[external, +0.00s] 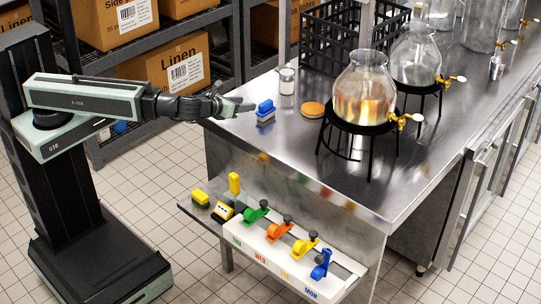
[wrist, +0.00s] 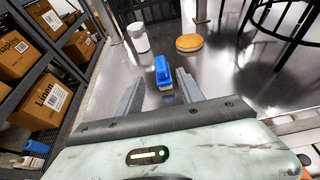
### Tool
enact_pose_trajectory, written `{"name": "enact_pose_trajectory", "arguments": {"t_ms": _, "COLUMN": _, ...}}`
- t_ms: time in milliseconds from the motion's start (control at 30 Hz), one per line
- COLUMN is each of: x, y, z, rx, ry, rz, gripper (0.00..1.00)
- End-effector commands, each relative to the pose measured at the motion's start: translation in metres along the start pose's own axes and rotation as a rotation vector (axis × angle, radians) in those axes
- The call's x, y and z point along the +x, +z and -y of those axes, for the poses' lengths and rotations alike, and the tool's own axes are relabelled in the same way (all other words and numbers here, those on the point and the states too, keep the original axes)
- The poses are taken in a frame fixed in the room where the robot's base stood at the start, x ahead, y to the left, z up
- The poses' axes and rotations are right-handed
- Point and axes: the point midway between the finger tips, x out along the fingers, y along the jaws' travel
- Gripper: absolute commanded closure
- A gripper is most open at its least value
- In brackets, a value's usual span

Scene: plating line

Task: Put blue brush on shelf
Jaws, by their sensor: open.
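The blue brush (external: 265,112) has a blue handle over a pale base and stands on the left end of the steel counter (external: 300,150). It also shows in the wrist view (wrist: 163,72), just ahead of the fingertips and roughly centred between them. My gripper (external: 243,106) reaches over the counter's left edge from the left. In the wrist view my gripper (wrist: 158,80) has its two fingers apart with nothing held. A dark shelf rack (external: 225,50) with cardboard boxes stands behind my arm; it shows at the left of the wrist view (wrist: 75,70).
A white can (external: 287,81) and an orange-brown round item (external: 312,110) stand near the brush. A black crate (external: 345,40) is behind them. A glass vessel on a black stand (external: 363,95) is to the right. Coloured levers (external: 288,228) line a lower ledge.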

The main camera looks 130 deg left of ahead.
Motion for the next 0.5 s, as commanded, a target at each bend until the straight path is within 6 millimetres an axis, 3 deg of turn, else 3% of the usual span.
{"name": "enact_pose_trajectory", "arguments": {"t_ms": 167, "x": -0.002, "y": -0.003, "z": 0.002, "rx": -0.013, "ry": -0.002, "rz": -0.007, "gripper": 0.55}}
{"name": "enact_pose_trajectory", "arguments": {"t_ms": 267, "x": -0.021, "y": -0.03, "z": 0.015, "rx": -0.157, "ry": -0.016, "rz": -0.089, "gripper": 0.55}}
{"name": "enact_pose_trajectory", "arguments": {"t_ms": 367, "x": -0.075, "y": -0.094, "z": 0.042, "rx": -0.482, "ry": 0.004, "rz": -0.297, "gripper": 0.55}}
{"name": "enact_pose_trajectory", "arguments": {"t_ms": 500, "x": -0.192, "y": -0.203, "z": 0.068, "rx": -0.962, "ry": 0.23, "rz": -0.652, "gripper": 0.55}}
